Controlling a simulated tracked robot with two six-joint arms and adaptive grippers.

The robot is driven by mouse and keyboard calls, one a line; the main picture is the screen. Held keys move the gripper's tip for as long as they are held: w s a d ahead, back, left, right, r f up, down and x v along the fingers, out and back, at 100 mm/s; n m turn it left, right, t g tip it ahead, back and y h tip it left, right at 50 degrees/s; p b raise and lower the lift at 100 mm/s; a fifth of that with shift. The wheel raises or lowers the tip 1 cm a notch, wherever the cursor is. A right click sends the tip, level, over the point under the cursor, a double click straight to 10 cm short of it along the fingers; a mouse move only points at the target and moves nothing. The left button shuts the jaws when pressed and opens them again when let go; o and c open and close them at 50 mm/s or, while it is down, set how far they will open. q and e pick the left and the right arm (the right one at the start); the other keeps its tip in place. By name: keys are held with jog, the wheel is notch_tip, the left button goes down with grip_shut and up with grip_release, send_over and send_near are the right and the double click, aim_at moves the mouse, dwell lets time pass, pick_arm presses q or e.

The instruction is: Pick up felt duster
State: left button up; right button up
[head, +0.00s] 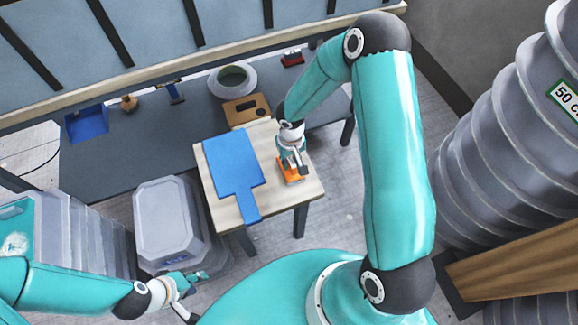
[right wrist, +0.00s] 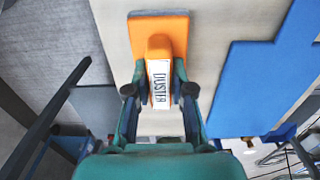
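The felt duster is an orange block with a raised orange handle and a white label reading DUSTER. It lies flat on the small wooden table (head: 282,207) near its right edge in the head view (head: 292,180), and fills the middle of the right wrist view (right wrist: 159,28). My right gripper (head: 291,165) is down over it, with one finger on each side of the handle. In the right wrist view both fingertips (right wrist: 160,72) appear to touch the handle. My left gripper (head: 199,295) is open and empty at the lower left, beside the grey bin.
A blue paddle-shaped board (head: 232,165) lies on the table left of the duster. A grey lidded bin (head: 170,220) stands left of the table. Ribbed grey moulds (head: 500,150) stand at right.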

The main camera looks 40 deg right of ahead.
aim_at(290, 159)
grip_shut()
jog(key=shift+r, duration=0.2)
notch_tip(290, 159, up, 20)
jog(key=p, duration=0.1)
jog(key=shift+f, duration=0.15)
